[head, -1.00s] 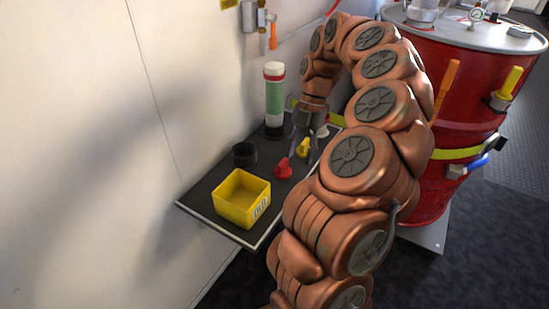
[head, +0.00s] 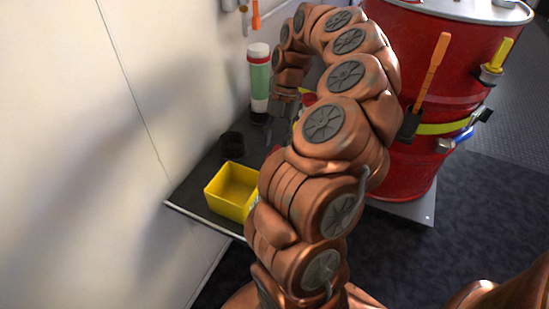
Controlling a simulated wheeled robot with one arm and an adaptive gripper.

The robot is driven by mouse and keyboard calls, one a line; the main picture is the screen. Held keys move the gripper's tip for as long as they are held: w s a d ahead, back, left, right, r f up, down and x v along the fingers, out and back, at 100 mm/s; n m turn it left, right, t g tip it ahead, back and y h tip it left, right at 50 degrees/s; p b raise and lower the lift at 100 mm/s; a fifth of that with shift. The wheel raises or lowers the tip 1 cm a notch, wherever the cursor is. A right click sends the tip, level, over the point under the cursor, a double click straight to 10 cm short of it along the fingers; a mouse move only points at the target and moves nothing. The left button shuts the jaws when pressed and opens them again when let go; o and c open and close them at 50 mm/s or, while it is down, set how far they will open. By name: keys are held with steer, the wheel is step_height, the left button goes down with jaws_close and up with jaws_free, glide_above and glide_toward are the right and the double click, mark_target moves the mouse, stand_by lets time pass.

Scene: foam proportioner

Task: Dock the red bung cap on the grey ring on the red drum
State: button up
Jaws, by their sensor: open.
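The red drum (head: 410,175) stands at the right, with its grey lid (head: 470,8) cut by the top edge. I cannot make out the grey ring on it. The red bung cap cannot be made out now; my arm covers the part of the black shelf (head: 185,198) where a red cap lay earlier. My gripper (head: 281,128) points down over the back of the shelf, partly hidden by my arm. It is open, and I see nothing held between its fingers.
A yellow bin (head: 222,200), a black cup (head: 232,145) and a green-and-white cylinder (head: 260,82) stand on the shelf by the wall. An orange-handled tool (head: 432,72), a yellow handle (head: 500,54) and a blue-handled tool (head: 463,134) hang on the drum. Dark floor lies right of it.

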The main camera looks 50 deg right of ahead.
mark_target(275, 149)
step_height(275, 149, down, 3)
steer(key=shift+a+r, duration=0.15)
steer(key=shift+r, duration=0.05)
steer(key=shift+a+f, duration=0.25)
steer(key=shift+f, duration=0.15)
jaws_close()
